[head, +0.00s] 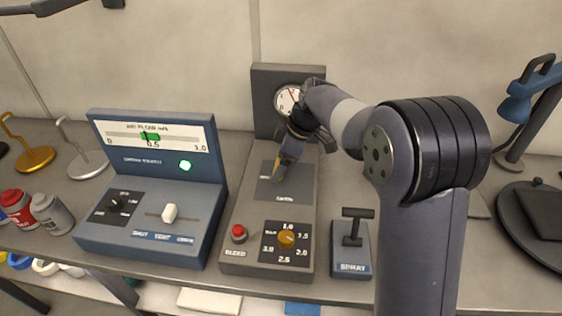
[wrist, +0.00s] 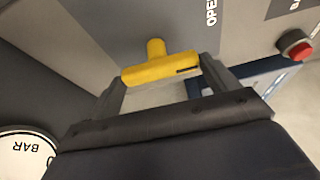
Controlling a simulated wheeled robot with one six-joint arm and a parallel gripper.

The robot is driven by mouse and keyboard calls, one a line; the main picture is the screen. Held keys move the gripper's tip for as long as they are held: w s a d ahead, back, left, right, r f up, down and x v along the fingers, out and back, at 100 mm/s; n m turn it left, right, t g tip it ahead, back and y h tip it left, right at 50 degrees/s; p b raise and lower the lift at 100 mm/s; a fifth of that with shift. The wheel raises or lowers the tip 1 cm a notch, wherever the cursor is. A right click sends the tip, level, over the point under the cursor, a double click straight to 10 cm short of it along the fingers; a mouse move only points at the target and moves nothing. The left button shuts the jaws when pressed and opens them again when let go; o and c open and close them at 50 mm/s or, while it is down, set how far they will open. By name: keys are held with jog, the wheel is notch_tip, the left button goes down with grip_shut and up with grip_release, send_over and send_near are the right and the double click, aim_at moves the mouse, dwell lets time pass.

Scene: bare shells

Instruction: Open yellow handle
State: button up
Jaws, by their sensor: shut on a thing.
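The yellow handle (wrist: 156,68) is a T-shaped lever with a short stem on the grey panel. In the wrist view, its crossbar lies between the two fingers of my gripper (wrist: 163,73), and my gripper is shut on it. In the head view, my gripper (head: 281,171) reaches down to the middle grey console (head: 242,205). Only a small bit of yellow shows there, and the rest of the handle is hidden by the gripper.
The console carries a round gauge (head: 288,100), a red bleed button (head: 239,233) and an orange knob (head: 287,238). A blue console (head: 150,225) stands to the left. A black spray lever (head: 354,228) and a blue lamp (head: 515,108) are to the right.

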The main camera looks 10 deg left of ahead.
jog(key=shift+n, duration=0.3)
dwell(0.4)
jog(key=o, duration=0.9)
jog(key=shift+r, duration=0.1)
jog(key=v, duration=1)
jog(key=shift+w+r, duration=0.15)
jog(key=shift+r, duration=0.15)
jog(key=shift+d, duration=0.1)
jog(key=x, duration=1)
jog(key=shift+f, duration=0.35)
